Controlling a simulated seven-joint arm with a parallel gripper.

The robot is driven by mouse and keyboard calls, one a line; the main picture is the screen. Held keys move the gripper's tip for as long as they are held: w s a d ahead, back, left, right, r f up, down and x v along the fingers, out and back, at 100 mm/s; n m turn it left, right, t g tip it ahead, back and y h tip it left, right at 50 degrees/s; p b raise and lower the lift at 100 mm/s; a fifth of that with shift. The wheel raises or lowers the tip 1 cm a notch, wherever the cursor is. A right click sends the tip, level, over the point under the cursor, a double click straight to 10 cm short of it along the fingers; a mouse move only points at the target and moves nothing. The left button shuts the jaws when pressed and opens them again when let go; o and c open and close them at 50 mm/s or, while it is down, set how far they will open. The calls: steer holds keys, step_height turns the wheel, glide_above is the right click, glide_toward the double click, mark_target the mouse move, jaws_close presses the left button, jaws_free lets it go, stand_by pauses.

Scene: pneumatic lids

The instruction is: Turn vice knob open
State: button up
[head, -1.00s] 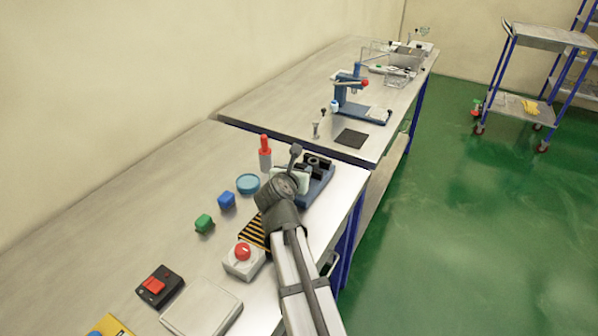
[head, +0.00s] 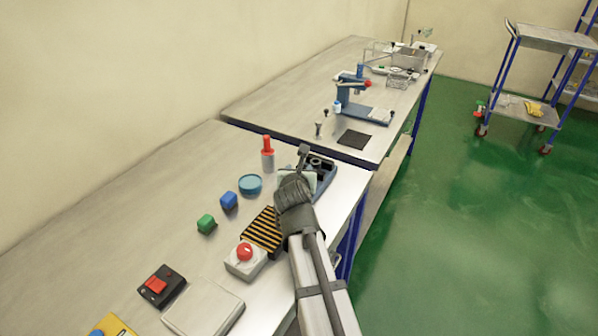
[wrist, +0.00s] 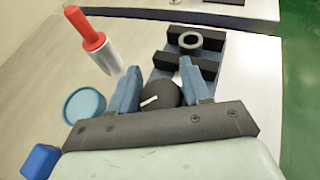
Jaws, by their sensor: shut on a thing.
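The vice (wrist: 180,60) has a blue base and black jaws. A dark grey ring-shaped part (wrist: 190,40) sits between the jaws in the wrist view. The vice also shows in the head view (head: 324,172), partly hidden behind my arm. The round black vice knob (wrist: 160,93), with a white mark on it, faces my gripper. My gripper (wrist: 160,92) has its two blue fingers on either side of the knob and is shut on it. In the head view the fingers are hidden by my wrist.
A red-topped bottle (head: 267,155) stands left of the vice. A blue round dish (head: 250,184), a blue cube (head: 229,201) and a green cube (head: 206,224) lie nearby. A striped pad (head: 264,232) and a red button box (head: 245,259) are in front.

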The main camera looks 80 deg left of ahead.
steer(key=o, duration=1)
steer(key=shift+c, duration=0.2)
steer(key=v, duration=1.3)
steer(key=shift+d, duration=0.3)
steer(key=shift+s+r, duration=0.1)
steer(key=shift+r, duration=0.05)
